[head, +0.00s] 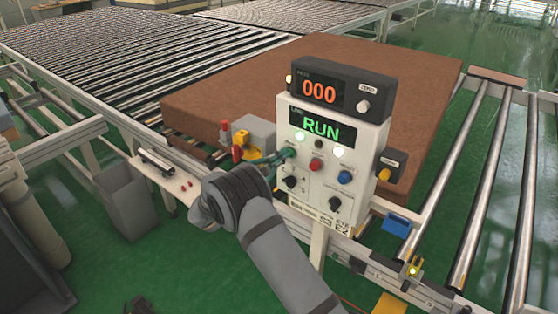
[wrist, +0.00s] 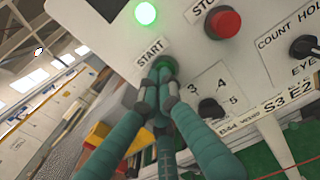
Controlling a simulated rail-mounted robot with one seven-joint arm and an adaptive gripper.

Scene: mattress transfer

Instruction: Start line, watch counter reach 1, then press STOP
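The white control box (head: 375,145) carries a counter (head: 319,92) reading 000 in orange and a green display (head: 321,126) reading RUN. The red STOP button (head: 315,165) is right of my gripper; in the wrist view it shows at upper right (wrist: 223,23). My gripper (head: 286,155) has its fingers shut together, empty, at the green START button (wrist: 166,66). The fingertips cover part of that button and appear to touch it; how far it is pressed cannot be told. A green lamp (wrist: 145,13) above START is lit.
A large brown mattress (head: 235,90) lies on rollers behind the box. More rollers (head: 110,45) stretch to the back left. A blue button (head: 344,177) and black knobs (head: 334,204) sit near STOP. A side box (head: 389,165) with a yellow button projects at right.

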